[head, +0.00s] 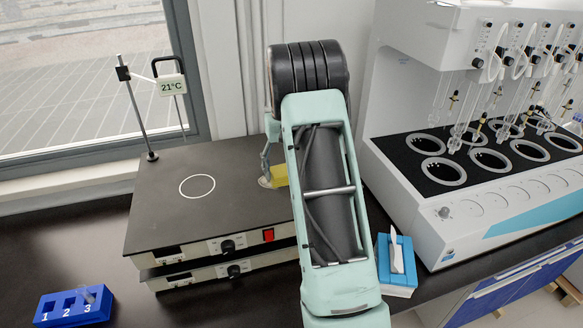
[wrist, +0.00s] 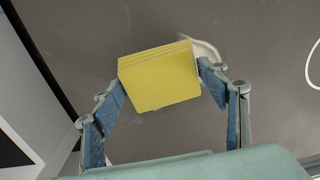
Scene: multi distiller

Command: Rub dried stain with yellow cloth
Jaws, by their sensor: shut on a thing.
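My gripper (wrist: 162,84) is shut on the yellow cloth (wrist: 158,78), a folded stack of thin layers held between the two blue-padded fingers. In the head view the cloth (head: 279,177) shows beside my arm, over the right part of the dark hotplate top (head: 165,228). A pale, curved smear, seemingly the dried stain (wrist: 211,50), shows on the plate just beyond the cloth's right edge in the wrist view. It also shows left of the cloth in the head view (head: 264,183). The cloth covers part of it. I cannot tell whether the cloth touches the plate.
A white circle (head: 197,186) marks the plate's left part. A stand with a 21°C display (head: 171,85) is at its back left. A blue numbered rack (head: 74,306) sits front left. A large distiller (head: 480,190) and a blue-white box (head: 397,262) are at the right.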

